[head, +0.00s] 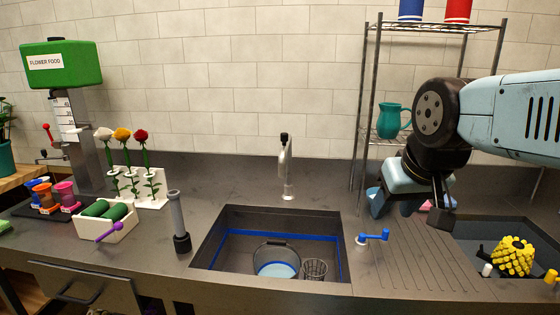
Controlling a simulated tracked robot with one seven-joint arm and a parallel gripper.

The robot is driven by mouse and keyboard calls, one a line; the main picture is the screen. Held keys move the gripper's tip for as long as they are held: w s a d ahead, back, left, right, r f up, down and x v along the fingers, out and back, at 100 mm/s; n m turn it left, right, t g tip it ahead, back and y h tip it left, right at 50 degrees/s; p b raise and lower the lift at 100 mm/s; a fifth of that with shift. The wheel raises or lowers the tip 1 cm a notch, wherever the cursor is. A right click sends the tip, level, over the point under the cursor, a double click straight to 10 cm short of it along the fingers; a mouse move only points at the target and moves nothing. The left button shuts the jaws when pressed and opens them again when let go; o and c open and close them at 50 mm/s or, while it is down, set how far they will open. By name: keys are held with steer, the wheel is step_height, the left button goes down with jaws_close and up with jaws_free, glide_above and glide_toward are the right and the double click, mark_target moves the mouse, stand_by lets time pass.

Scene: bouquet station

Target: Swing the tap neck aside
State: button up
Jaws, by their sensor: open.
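The tap (286,168) stands upright behind the sink (225,220), on the back strip of the counter. It is silver with a black tip, and its neck appears to point towards me over the back of the sink. A blue lever handle (373,237) sits on a small base right of the sink. My gripper (420,210) hangs open at the end of my arm, over the ribbed drainboard, well right of the tap and apart from it. Its fingers are partly hidden by my own arm.
A dark bucket (275,262) and a mesh cup (315,269) stand in the sink. A grey post (179,221) is left of it. A wire shelf with a green jug (393,121) stands behind my arm. The right basin holds a yellow knobbly object (513,256).

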steer(key=w+r+n+g+h, duration=0.2)
steer(key=w+n+g+h, duration=0.25)
steer(key=w+n, duration=0.55)
steer(key=n+t+h, duration=0.7)
steer(key=n+h, duration=0.5)
steer(key=n, duration=0.1)
glide_toward(284, 142)
steer(key=shift+y, duration=0.25)
steer(key=x, duration=0.3)
steer(key=r+x, duration=0.1)
steer(key=x, duration=0.6)
steer(key=shift+w+d+r, duration=0.15)
steer(key=shift+w+r, duration=0.2)
